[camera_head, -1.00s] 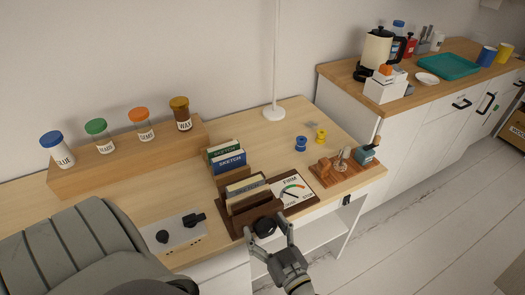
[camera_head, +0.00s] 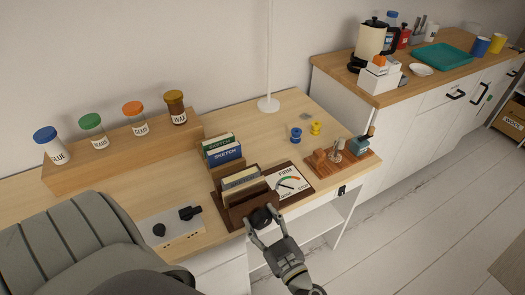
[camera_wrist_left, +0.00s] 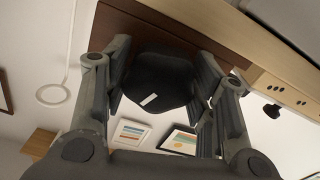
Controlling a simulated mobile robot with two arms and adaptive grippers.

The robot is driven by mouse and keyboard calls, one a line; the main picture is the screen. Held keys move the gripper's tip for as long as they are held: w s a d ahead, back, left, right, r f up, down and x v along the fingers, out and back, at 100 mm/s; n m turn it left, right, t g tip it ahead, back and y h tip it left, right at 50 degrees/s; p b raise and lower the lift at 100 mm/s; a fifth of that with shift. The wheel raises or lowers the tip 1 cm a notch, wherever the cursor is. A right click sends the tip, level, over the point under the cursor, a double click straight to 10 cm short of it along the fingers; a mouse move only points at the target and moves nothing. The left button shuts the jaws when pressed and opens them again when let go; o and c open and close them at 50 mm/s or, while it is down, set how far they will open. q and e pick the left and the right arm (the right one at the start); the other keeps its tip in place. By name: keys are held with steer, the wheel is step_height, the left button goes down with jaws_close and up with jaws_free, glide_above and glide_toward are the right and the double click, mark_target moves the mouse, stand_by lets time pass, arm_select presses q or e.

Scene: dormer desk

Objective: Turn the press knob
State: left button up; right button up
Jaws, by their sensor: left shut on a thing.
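The black press knob (camera_head: 261,215) is on the front of a dark brown wooden press (camera_head: 222,208) at the desk's front edge. Small books (camera_head: 240,179) stand upright in the press. A dial card (camera_head: 289,182) marked FIRM, with coloured bands and a needle, lies at its right. My left gripper (camera_head: 264,220) is at the knob from the front, one finger on each side, and is shut on it. In the left wrist view the knob (camera_wrist_left: 158,80), with a white mark, fills the gap between the fingers. My right gripper does not show.
A white box with black knobs (camera_head: 172,230) stands left of the press. Behind are more books (camera_head: 222,152) and a wooden shelf with lidded jars (camera_head: 133,150). Spools (camera_head: 296,135) and a wooden tool block (camera_head: 340,164) sit to the right.

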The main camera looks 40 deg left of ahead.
arm_select(q)
steer(key=shift+n, duration=0.6)
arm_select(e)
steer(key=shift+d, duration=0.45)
arm_select(q)
steer(key=o, duration=1)
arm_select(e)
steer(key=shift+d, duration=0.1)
arm_select(q)
steer(key=shift+o, duration=0.2)
